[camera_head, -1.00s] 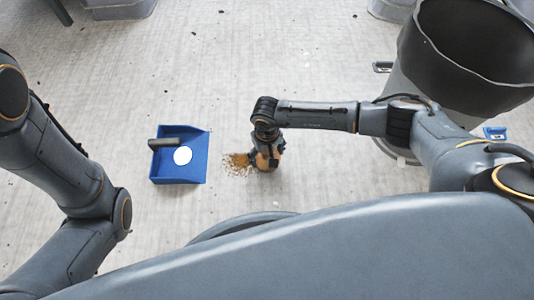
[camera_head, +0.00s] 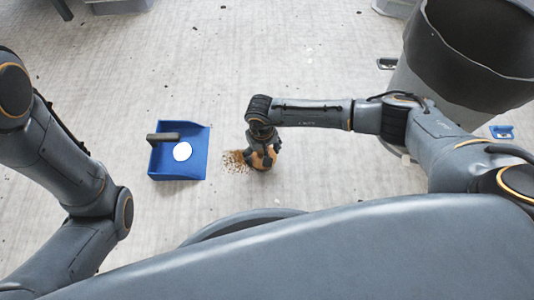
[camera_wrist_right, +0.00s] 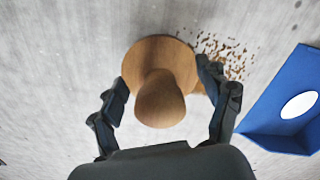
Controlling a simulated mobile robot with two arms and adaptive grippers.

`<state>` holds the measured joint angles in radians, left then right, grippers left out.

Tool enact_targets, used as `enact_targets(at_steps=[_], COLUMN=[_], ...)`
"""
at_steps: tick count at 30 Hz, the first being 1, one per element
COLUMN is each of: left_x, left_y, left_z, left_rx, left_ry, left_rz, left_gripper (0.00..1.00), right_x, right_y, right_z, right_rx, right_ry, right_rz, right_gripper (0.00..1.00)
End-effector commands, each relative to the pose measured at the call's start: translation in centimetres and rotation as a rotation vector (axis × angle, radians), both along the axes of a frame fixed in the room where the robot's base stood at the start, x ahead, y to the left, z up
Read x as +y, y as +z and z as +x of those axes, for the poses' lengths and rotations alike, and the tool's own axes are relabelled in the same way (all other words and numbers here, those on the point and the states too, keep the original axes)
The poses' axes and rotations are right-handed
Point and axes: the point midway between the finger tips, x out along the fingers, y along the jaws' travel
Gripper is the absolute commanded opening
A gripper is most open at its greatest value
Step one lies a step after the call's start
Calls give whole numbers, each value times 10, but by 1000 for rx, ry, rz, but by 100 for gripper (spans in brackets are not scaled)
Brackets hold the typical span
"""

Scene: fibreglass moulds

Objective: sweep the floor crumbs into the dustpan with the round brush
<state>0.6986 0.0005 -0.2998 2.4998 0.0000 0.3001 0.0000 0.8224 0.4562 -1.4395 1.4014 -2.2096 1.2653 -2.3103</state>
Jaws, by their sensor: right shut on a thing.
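The blue dustpan (camera_head: 196,164) lies on the floor left of my right arm in the head view, with a white round spot and a dark handle. It also shows at the right edge of the right wrist view (camera_wrist_right: 284,92). The brown crumbs (camera_head: 234,161) lie on the floor between dustpan and brush; they also show in the right wrist view (camera_wrist_right: 232,52). My right gripper (camera_wrist_right: 166,88) is shut on the wooden round brush (camera_wrist_right: 160,104), which is at the crumbs' right side in the head view (camera_head: 268,160). Its bristles are hidden. My left gripper is out of view.
A large grey bin (camera_head: 430,85) stands at the right, with a small blue item (camera_head: 501,132) on the floor beside it. Grey containers (camera_head: 122,6) stand at the top edge. The floor around the dustpan is mostly clear, with scattered dark specks.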

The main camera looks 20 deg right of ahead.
Motion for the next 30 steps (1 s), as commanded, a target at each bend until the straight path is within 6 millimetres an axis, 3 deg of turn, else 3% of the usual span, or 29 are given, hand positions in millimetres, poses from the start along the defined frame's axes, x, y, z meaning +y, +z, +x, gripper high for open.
enact_targets(at_steps=[30], left_x=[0], left_y=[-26], left_z=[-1], left_rx=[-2], left_ry=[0], left_rz=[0], left_gripper=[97], right_x=[49], right_y=[-3], right_z=[14], right_rx=[-1], right_ry=[1], right_rz=[2], right_gripper=[51])
